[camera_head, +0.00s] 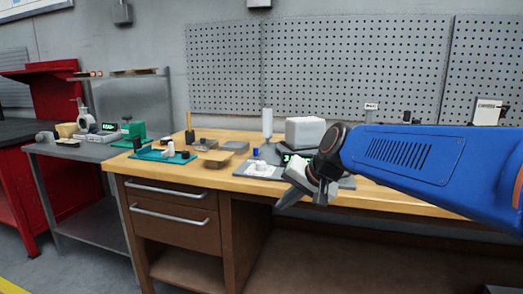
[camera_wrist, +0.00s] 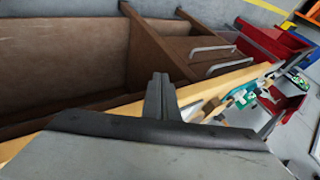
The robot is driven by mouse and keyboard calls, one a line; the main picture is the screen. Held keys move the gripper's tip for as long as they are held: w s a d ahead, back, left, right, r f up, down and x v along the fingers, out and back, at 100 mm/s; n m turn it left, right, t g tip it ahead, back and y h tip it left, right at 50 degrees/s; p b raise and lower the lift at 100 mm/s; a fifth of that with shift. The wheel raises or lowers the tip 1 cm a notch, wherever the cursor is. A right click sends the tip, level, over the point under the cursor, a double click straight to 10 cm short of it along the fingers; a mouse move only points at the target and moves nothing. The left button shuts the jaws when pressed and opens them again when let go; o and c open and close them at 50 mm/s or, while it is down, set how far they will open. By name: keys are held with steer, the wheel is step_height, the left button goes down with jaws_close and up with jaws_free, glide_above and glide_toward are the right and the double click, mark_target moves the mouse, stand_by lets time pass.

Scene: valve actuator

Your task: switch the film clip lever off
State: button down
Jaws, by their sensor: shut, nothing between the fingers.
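I cannot make out the film clip lever for certain in either view. My gripper (camera_head: 291,192) is at the front edge of the wooden workbench (camera_head: 221,142), pointing down and left. It hides part of the bench top behind it. In the wrist view my gripper (camera_wrist: 161,92) shows its fingers together and empty, with the bench edge behind them. A small device with a green display (camera_head: 285,159) is partly hidden behind my gripper in the head view.
A white-grey box (camera_head: 305,132) and a white bottle (camera_head: 267,124) stand at the back of the bench. A teal tray (camera_head: 158,155) lies at the left. Drawers (camera_head: 170,209) are below. A pegboard (camera_head: 330,65) covers the wall. A white box-like item (camera_head: 488,110) is at the far right.

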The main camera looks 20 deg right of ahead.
steer(key=w+d+r+m, duration=0.1)
steer(key=w+r, duration=0.1)
steer(key=w, duration=0.2)
steer(key=w+d+r+m+t, duration=0.1)
steer(key=w+r, duration=0.1)
steer(key=w, duration=0.2)
steer(key=w+d+r+m+t, duration=0.1)
steer(key=w+r+m, duration=0.1)
steer(key=w, duration=0.2)
steer(key=shift+d+y, duration=0.25)
steer(key=shift+y, duration=0.05)
steer(key=w+d+r+m+t, duration=0.2)
steer(key=w+d+r+m, duration=0.25)
steer(key=w, duration=0.45)
glide_toward(256, 149)
steer(key=shift+n, duration=0.45)
steer(key=w+f, duration=0.3)
steer(key=shift+w+a+f, duration=0.15)
steer(key=shift+a+f, duration=0.15)
steer(key=shift+f, duration=0.1)
steer(key=shift+w+a, duration=0.25)
steer(key=shift+w, duration=0.6)
steer(key=shift+a, duration=0.1)
steer(key=shift+w+a+r, duration=0.15)
steer(key=shift+w+a, duration=0.3)
steer(key=shift+a, duration=0.25)
steer(key=shift+d, duration=0.45)
